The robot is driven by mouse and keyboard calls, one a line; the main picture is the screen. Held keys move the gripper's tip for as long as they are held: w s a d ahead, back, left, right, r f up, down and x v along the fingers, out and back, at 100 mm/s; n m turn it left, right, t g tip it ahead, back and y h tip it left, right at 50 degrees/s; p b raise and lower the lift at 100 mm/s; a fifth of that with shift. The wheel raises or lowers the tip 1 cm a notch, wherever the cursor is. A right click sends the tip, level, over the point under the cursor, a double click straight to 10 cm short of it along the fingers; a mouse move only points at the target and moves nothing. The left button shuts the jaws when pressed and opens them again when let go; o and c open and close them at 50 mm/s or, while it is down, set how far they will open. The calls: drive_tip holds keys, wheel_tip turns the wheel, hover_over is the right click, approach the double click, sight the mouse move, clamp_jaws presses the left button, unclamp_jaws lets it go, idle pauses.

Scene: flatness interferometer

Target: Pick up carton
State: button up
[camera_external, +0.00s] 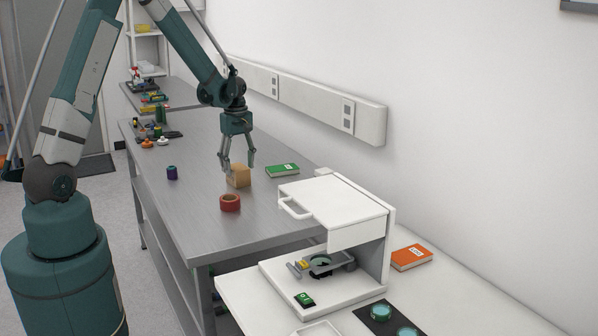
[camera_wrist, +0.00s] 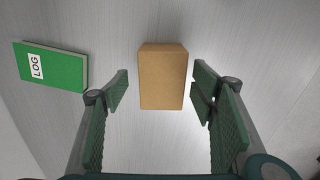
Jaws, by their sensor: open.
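The carton (camera_external: 239,177) is a small tan box on the grey metal table, below my gripper (camera_external: 237,163) in the external view. In the wrist view the carton (camera_wrist: 163,78) lies near the middle of the picture, ahead of and between the two green finger pads. My gripper (camera_wrist: 160,100) is open, with a gap visible on each side of the carton. Nothing is held. The fingers do not appear to touch it.
A green log book (camera_external: 282,170) lies right of the carton; it also shows in the wrist view (camera_wrist: 52,68). A red tape roll (camera_external: 230,202) stands in front, and a purple spool (camera_external: 172,172) to the left. A white instrument housing (camera_external: 335,209) stands at the near right.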

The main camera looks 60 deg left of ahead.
sight(248, 167)
drive_tip(key=shift+s+a+f, duration=0.1)
drive_tip(key=shift+s+f, duration=0.05)
drive_tip(key=shift+f, duration=1.8)
drive_tip(key=shift+c, duration=0.6)
drive_tip(key=c, duration=0.9)
